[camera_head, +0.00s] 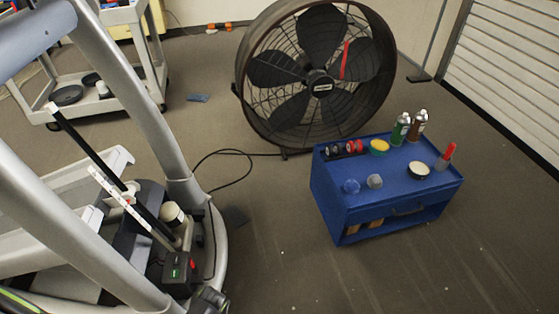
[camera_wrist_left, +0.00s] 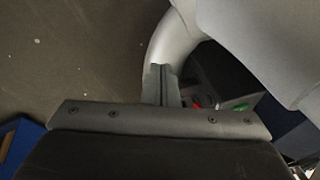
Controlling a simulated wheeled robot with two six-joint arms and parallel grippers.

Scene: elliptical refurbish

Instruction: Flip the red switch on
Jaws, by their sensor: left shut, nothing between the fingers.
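The small red switch (camera_head: 193,265) is on a dark box at the base of the elliptical machine, beside a green-lit spot (camera_head: 174,270). In the left wrist view the red switch (camera_wrist_left: 197,105) shows partly, just right of the fingers, with the green spot (camera_wrist_left: 240,107) further right. My left gripper (camera_wrist_left: 160,70) is shut and empty. Its fingertips appear in front of the machine's silver tube; I cannot tell whether they touch it. The right gripper is not seen.
The elliptical machine's silver tubes (camera_head: 177,110) surround the switch box on the left. A blue tool cart (camera_head: 330,205) with cans and tape stands to the right, and a large fan (camera_head: 320,85) behind. A cable lies on the floor between them. The front right floor is clear.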

